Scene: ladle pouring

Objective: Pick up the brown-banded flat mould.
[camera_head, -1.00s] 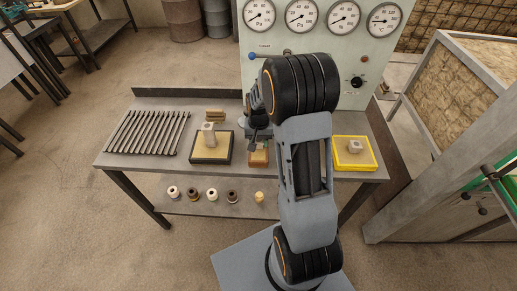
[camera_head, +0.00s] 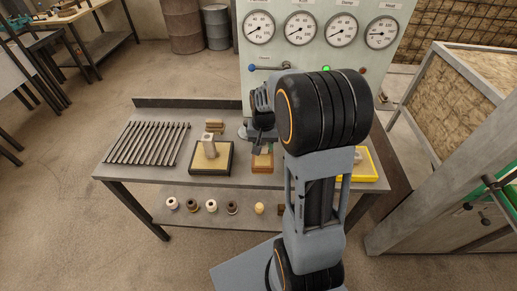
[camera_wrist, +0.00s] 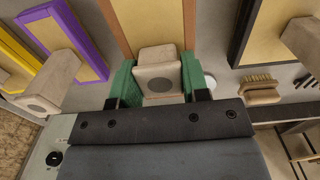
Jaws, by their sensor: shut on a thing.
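The brown-banded flat mould (camera_head: 262,162) has a sandy face in a brown frame, with a pale block on it. In the head view it lies on the grey workbench, right of the black-banded one. The wrist view shows its brown frame and sandy face (camera_wrist: 147,22) close up, and the pale block (camera_wrist: 158,64) with a dark round spot. My gripper (camera_wrist: 157,76) is shut on this block, a green finger at each side. In the head view my gripper (camera_head: 262,146) is just above the mould, and my arm hides part of the bench.
A black-banded mould (camera_head: 212,168) lies to the left and a yellow-banded one (camera_head: 368,176) to the right. The wrist view shows a purple-banded mould (camera_wrist: 62,30) next to the brown one. Dark bars (camera_head: 148,143) and a brush (camera_wrist: 259,88) lie on the bench. A gauge panel (camera_head: 300,50) stands behind.

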